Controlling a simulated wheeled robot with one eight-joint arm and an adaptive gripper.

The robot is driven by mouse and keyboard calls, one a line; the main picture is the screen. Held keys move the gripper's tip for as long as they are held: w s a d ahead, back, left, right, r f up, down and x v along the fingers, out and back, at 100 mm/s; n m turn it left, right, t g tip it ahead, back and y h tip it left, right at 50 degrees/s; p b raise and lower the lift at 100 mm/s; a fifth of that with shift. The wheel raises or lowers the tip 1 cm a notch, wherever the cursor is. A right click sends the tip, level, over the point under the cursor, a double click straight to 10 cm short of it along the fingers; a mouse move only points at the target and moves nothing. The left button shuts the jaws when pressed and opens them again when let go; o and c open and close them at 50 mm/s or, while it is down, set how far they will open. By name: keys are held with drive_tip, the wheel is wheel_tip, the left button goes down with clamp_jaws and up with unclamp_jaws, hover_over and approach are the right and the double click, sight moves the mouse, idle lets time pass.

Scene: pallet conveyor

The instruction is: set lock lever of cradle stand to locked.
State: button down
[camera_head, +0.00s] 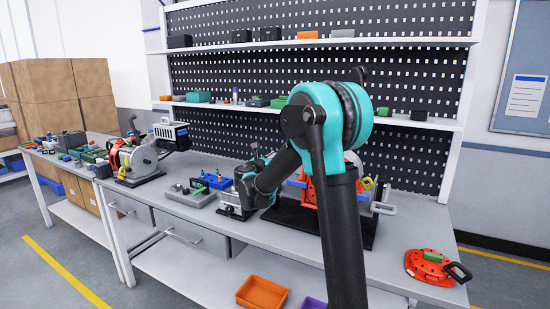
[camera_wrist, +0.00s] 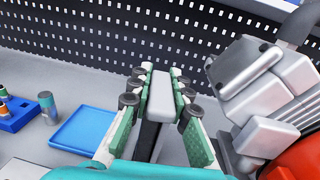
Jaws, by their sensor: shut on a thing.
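In the wrist view, my gripper (camera_wrist: 160,82) is shut on a light grey lever grip (camera_wrist: 160,102), with a green-padded finger on each side. A dark shaft shows below the grip. I take this as the lock lever; its set position cannot be told. In the head view, my arm hides the fingers and the lever. A small grey unit on a dark base (camera_head: 235,211) stands below my wrist; I cannot tell whether it is the cradle stand. A grey metal clamp-like part (camera_wrist: 250,80) and an orange-red body (camera_wrist: 298,160) are close right of the gripper in the wrist view.
An orange device (camera_head: 308,190) on a black base stands behind my arm. A red disc-shaped part (camera_head: 430,266) lies at the right. The front bench strip is clear.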

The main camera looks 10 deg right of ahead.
drive_tip(key=m+g+h, duration=0.3)
drive_tip(key=h, duration=0.1)
drive_tip(key=shift+w+a+m+g+h, duration=0.2)
drive_tip(key=shift+m+g+h, duration=0.1)
drive_tip(key=shift+m+g, duration=0.1)
drive_tip(key=shift+m+g+h, duration=1.4)
drive_tip(key=shift+m+g, duration=0.3)
drive_tip(key=shift+g, duration=0.5)
drive_tip(key=c, duration=1.4)
unclamp_jaws()
drive_tip(key=v, duration=1.2)
drive_tip(key=shift+a, duration=0.1)
